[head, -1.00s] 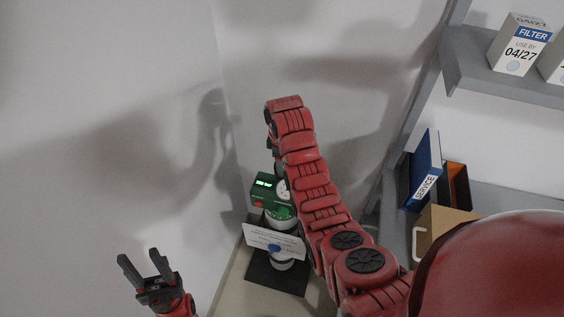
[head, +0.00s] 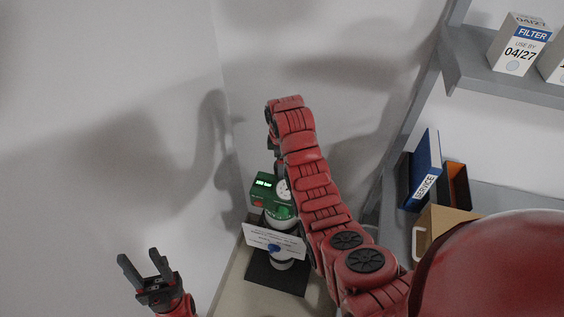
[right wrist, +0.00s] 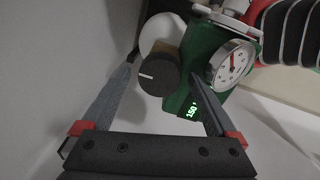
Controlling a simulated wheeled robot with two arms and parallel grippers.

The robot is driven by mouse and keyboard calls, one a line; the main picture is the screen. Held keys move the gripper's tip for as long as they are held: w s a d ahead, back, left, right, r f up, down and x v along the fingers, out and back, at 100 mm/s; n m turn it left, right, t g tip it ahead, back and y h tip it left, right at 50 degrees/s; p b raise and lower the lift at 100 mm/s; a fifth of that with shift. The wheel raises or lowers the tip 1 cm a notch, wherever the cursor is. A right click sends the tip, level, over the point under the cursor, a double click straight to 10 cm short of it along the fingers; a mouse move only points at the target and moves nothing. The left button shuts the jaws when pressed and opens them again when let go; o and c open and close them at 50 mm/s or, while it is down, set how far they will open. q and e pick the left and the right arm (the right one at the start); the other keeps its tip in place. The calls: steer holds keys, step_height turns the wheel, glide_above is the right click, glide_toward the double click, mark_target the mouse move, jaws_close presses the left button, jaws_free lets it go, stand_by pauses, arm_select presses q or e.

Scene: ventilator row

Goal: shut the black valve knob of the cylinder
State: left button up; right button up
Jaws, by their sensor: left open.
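The black valve knob (right wrist: 159,74) with a white pointer line shows in the right wrist view, beside the green regulator body (right wrist: 200,62). My right gripper (right wrist: 160,78) is open, one finger on each side of the knob, with small gaps visible; I cannot tell how far the fingertips reach along it. In the head view my right arm hides the knob and the right gripper. My left gripper (head: 146,268) is open and empty at lower left, away from the cylinder.
A round gauge (right wrist: 233,64) and a lit green display (right wrist: 192,110) are close to the right finger. A white card (head: 268,240) hangs on the cylinder, which stands on a black base (head: 268,277). A wall is at left; shelves (head: 480,77) with boxes and a blue binder (head: 425,170) are at right.

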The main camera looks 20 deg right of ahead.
step_height(320, 180, up, 17)
steer(key=s+p, duration=0.1)
steer(key=p, duration=1.5)
steer(key=shift+a+r+p, duration=0.15)
steer(key=shift+a+p, duration=0.1)
steer(key=shift+p, duration=0.05)
steer(key=shift+s, duration=0.1)
